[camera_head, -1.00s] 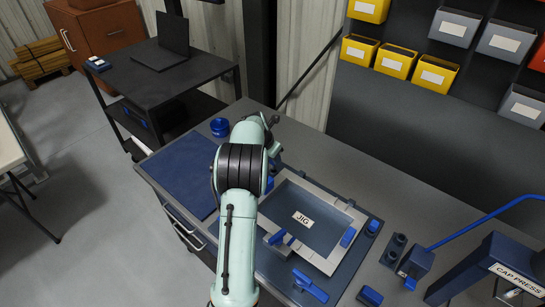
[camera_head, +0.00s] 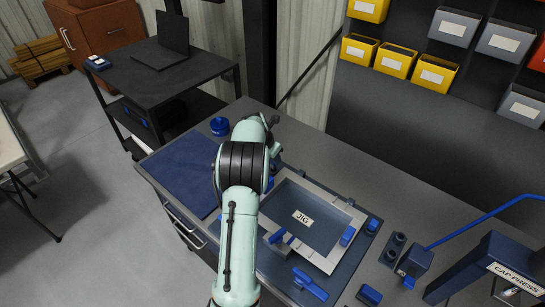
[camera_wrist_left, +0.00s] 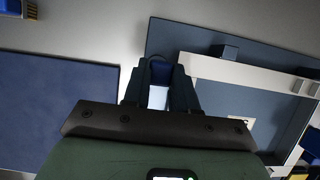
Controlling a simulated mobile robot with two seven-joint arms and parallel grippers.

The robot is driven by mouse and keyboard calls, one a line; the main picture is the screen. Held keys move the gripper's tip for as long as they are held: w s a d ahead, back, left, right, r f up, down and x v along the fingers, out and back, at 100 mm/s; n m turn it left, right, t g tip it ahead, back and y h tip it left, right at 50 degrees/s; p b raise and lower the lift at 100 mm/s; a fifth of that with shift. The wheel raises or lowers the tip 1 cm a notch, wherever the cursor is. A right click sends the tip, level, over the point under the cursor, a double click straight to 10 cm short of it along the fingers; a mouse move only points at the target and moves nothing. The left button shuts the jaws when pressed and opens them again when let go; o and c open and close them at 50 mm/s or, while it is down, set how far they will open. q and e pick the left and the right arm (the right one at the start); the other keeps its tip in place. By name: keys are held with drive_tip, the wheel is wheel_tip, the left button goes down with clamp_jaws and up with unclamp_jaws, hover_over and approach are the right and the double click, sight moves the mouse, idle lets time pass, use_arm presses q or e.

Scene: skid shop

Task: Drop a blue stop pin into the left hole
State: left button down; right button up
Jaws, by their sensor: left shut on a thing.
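My left gripper (camera_wrist_left: 158,95) is shut on a blue stop pin (camera_wrist_left: 160,72), which shows only partly between the dark fingers in the left wrist view. The gripper is above the dark mat, close to the left end of the pale jig frame (camera_wrist_left: 240,75). In the head view my own arm hides the gripper, the pin and the jig's far left corner. The jig frame also shows there (camera_head: 345,215), around a dark plate with a JIG label. I cannot make out the left hole in either view. My right gripper is not in view.
Blue clamps (camera_head: 309,284) sit along the jig. A blue mat (camera_head: 182,172) lies to its left, with a round blue container (camera_head: 220,126) behind. The cap press (camera_head: 490,268) and a dark two-cup block (camera_head: 393,249) stand to the right.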

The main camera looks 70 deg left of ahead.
use_arm(q)
drive_tip(key=shift+f, duration=1.1)
idle(0.5)
drive_tip(key=shift+f, duration=0.25)
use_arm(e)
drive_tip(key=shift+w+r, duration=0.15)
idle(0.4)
use_arm(q)
drive_tip(key=shift+c, duration=2.1)
unclamp_jaws()
drive_tip(key=shift+r, duration=0.1)
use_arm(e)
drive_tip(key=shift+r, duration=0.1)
use_arm(q)
drive_tip(key=shift+r+p, duration=1.65)
drive_tip(key=shift+r, duration=0.1)
drive_tip(key=shift+r+p, duration=1.25)
drive_tip(key=shift+r, duration=0.45)
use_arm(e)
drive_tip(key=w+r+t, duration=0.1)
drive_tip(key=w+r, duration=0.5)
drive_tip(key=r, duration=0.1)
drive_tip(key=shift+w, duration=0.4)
